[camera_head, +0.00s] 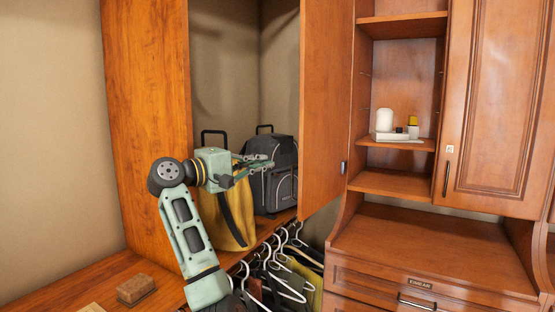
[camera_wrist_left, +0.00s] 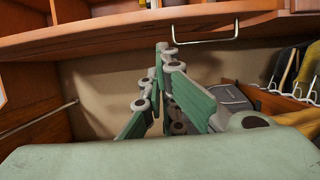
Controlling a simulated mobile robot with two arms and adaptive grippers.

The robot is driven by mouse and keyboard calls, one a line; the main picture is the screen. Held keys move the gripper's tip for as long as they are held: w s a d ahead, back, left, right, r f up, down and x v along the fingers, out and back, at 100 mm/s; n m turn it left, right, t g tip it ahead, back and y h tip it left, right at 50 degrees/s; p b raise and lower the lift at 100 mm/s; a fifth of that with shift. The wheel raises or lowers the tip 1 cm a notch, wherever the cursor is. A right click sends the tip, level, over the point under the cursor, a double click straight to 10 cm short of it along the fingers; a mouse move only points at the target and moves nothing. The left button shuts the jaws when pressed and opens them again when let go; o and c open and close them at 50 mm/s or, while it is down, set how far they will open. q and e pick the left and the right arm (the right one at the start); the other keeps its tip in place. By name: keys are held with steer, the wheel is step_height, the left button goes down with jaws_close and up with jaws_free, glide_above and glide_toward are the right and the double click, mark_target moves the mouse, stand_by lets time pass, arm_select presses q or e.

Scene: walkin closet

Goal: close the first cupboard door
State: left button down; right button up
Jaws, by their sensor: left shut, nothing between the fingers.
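The open cupboard door (camera_head: 325,110) is a tall reddish-brown wooden panel, standing swung out from the cupboard opening. A small dark handle (camera_head: 344,168) shows near its lower right edge. My left gripper (camera_head: 270,163) is shut and empty. In the head view it is in front of the opening, left of the door, overlapping the grey backpack. I cannot tell its depth gap to the door. In the left wrist view the closed green fingers (camera_wrist_left: 165,50) point up toward a wooden panel (camera_wrist_left: 130,32) with a metal loop handle (camera_wrist_left: 205,38). My right gripper is out of view.
A yellow bag (camera_head: 232,215) and a grey backpack (camera_head: 275,180) stand on the cupboard shelf. Several hangers (camera_head: 285,265) hang below. A closed door (camera_head: 498,100), open shelves and a drawer unit (camera_head: 420,245) are at right. A brown block (camera_head: 136,289) lies at lower left.

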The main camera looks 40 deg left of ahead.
arm_select(q)
steer(key=w+d+p, duration=0.1)
steer(key=w+p, duration=0.3)
steer(key=w, duration=0.5)
steer(key=shift+w, duration=0.4)
steer(key=shift+f, duration=0.15)
